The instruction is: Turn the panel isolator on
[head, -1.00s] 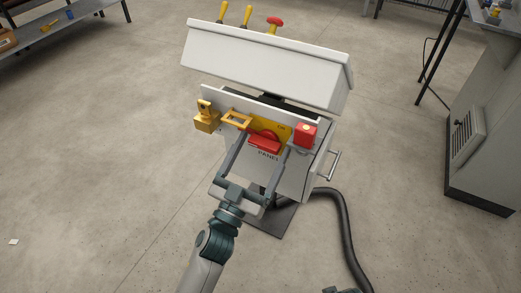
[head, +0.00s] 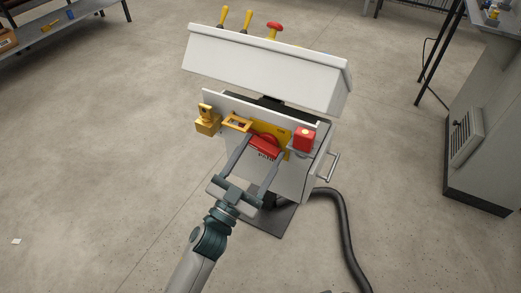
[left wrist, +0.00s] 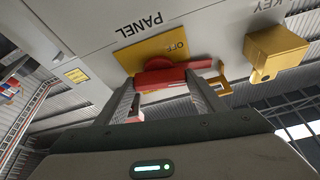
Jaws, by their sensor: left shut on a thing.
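The panel isolator has a red handle (head: 264,148) on a yellow plate (head: 271,131), on the front of a white and grey cabinet (head: 313,165). My left gripper (head: 265,150) reaches up from below, and its fingers are shut on the handle's two sides. In the left wrist view the red handle (left wrist: 172,79) lies between the fingers, across the yellow plate (left wrist: 150,53). The word OFF reads on that plate, and PANEL is printed on the cabinet face beside it. My right gripper is not in view.
A yellow hasp (head: 237,123) and brass-coloured key block (head: 208,120) sit left of the handle; a red block (head: 304,140) sits right. A sloped white hood (head: 265,66) overhangs the front. A black hose (head: 345,230) lies on the floor to the right.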

